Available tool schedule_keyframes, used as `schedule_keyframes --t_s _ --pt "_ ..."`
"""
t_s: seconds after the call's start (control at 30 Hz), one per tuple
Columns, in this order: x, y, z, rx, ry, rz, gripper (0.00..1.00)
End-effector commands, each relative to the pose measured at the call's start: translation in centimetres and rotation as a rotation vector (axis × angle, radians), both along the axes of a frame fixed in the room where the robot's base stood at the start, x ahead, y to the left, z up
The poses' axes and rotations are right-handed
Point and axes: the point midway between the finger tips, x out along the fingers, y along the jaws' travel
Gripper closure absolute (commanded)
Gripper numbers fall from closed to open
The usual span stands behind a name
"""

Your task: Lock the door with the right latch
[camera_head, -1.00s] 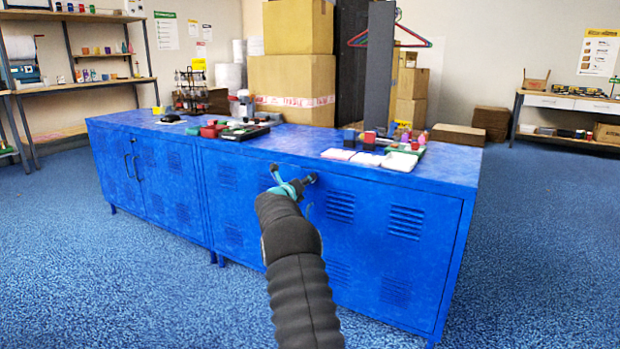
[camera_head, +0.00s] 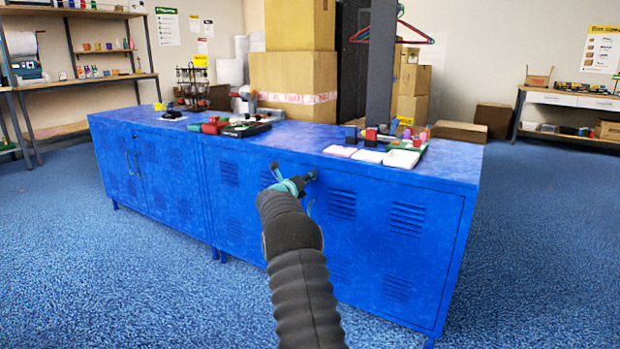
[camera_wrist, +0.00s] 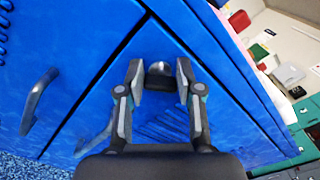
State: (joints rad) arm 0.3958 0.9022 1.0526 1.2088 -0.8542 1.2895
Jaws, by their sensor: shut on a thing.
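The blue metal cabinet (camera_head: 455,275) has louvred doors on its front. My gripper (camera_head: 294,177) is at the upper part of the right-hand cabinet section, close to the seam between its doors. The latch sits on the blue front near a door seam. In the head view my arm hides part of the doors, and the latch cannot be told clearly from my fingertips.
A grey bar handle (camera_wrist: 38,100) is on the door at the left of the wrist view. Another handle (camera_wrist: 92,140) shows partly behind my gripper. Trays and small coloured items lie on the cabinet top (camera_head: 300,140). Blue carpet (camera_head: 540,250) in front is clear.

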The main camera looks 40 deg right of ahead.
Motion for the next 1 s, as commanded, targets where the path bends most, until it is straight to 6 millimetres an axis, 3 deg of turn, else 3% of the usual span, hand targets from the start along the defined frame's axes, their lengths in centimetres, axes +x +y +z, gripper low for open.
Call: schedule_keyframes --t_s 0.37,0.4,0.47,0.77,1.0 --pt "0.3 0.3 -0.7 0.007 0.007 0.009 0.99" --pt "0.3 0.3 -0.7 0.007 0.007 0.009 0.54" --pt "0.3 0.3 -0.7 0.007 0.007 0.008 0.4" --pt "-0.1 -0.1 -0.3 0.003 0.003 -0.001 0.4" --pt "-0.8 1.8 -0.1 0.002 0.003 -0.001 0.4"
